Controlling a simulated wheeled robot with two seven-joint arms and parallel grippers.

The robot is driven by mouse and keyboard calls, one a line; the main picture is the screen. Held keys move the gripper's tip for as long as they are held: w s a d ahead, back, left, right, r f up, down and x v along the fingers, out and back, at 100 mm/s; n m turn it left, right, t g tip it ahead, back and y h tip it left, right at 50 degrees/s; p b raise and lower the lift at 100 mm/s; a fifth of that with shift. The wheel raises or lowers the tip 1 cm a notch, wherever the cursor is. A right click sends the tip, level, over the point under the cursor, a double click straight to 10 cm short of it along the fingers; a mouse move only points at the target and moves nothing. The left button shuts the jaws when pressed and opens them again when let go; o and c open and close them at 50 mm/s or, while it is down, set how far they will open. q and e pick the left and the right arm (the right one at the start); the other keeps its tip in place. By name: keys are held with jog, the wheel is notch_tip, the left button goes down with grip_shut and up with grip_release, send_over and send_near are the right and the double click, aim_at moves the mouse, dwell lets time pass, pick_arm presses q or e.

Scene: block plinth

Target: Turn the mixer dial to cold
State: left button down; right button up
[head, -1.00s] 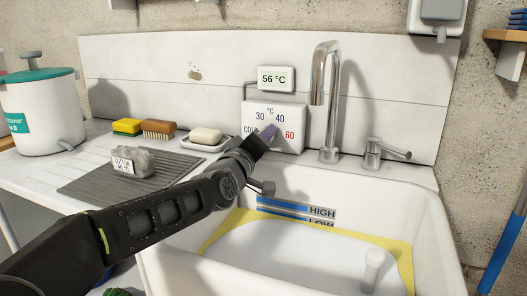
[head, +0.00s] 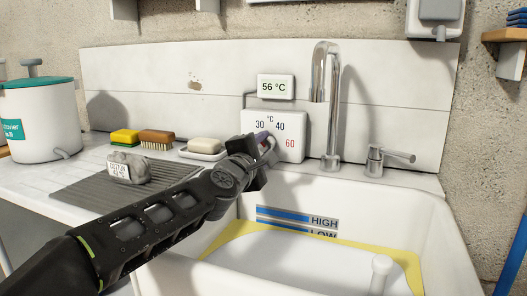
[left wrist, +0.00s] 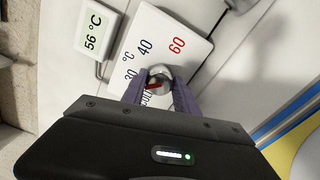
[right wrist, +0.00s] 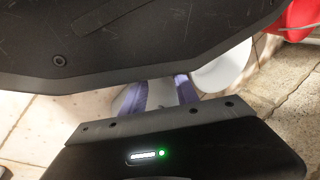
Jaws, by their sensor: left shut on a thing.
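The white mixer panel (head: 289,121) stands against the splashback, marked 30, 40 and a red 60. My left gripper (head: 266,143) is shut on the dial, one purple finger at each side. In the head view the gripper mostly hides the dial and the COLD mark. A small display (head: 276,87) above the panel reads 56 °C. My right gripper (right wrist: 160,88) shows only in its own wrist view, with its fingers apart and nothing held.
A chrome tap (head: 331,100) and a lever (head: 389,156) stand right of the panel. The sink (head: 420,205) lies below.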

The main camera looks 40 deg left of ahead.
pick_arm(q)
jog(key=n, duration=0.4)
jog(key=shift+n+b, duration=0.3)
jog(key=shift+b, duration=0.05)
jog(key=n, duration=0.4)
jog(key=shift+n, duration=0.4)
jog(key=c, duration=0.9)
grip_release()
jog(key=shift+c, duration=0.2)
jog(key=p+v, duration=0.1)
jog(key=v, duration=0.6)
jog(key=shift+s+d+p, duration=0.2)
jog(key=shift+s+p, duration=0.15)
jog(key=shift+p, duration=0.05)
